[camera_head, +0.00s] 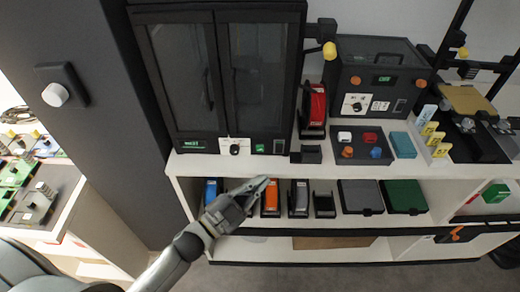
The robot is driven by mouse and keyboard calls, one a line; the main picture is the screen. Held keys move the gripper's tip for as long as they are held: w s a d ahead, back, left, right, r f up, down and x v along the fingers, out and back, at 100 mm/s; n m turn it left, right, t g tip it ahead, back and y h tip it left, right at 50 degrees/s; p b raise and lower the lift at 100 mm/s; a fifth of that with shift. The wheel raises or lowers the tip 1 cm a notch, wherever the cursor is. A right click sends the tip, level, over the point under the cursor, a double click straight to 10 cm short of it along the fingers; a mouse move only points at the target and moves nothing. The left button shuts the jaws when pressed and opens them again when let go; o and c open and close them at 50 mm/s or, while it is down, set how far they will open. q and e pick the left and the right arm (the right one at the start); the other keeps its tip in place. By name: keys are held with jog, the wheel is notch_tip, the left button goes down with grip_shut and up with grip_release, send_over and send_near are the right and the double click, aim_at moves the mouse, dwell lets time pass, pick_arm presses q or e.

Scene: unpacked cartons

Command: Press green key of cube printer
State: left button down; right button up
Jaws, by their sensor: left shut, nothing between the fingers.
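A large dark cabinet (225,80) with two glass doors stands on the white shelf unit. Its lower front strip has a lit green display, a black knob (235,149) and a small green key (259,148). A smaller dark box (405,101) to its right has a green display, a white-plated knob and orange buttons. I cannot tell from any readable label which is the cube printer. My left gripper (264,184) is shut and empty, in front of the shelf's edge and below the green key in the picture, apart from it. My right gripper is not in view.
On the shelf top stand a red device (314,106), a dark tray (360,138) of coloured cubes, and a teal block (403,145). The lower compartment holds an orange item (270,197) near my gripper, and a green bin (404,194). A grey column stands left.

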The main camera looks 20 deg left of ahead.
aim_at(260, 148)
pick_arm(q)
jog(key=shift+w+a+b, duration=0.2)
jog(key=shift+w+a, duration=0.15)
jog(key=shift+w, duration=0.9)
jog(key=shift+w+a+b, duration=0.2)
jog(key=shift+w+a, duration=0.2)
jog(key=shift+w, duration=0.9)
jog(key=shift+w+a+b, duration=0.2)
jog(key=shift+w+a, duration=0.15)
jog(key=shift+w, duration=0.9)
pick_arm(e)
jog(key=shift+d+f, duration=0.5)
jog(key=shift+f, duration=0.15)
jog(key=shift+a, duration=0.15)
pick_arm(q)
jog(key=shift+w+a, duration=0.1)
jog(key=shift+w, duration=0.3)
jog(key=shift+w+a, duration=0.15)
jog(key=shift+w, duration=0.3)
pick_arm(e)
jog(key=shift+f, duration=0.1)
pick_arm(q)
jog(key=shift+s, duration=0.1)
jog(key=shift+s+d, duration=0.25)
jog(key=shift+s, duration=0.55)
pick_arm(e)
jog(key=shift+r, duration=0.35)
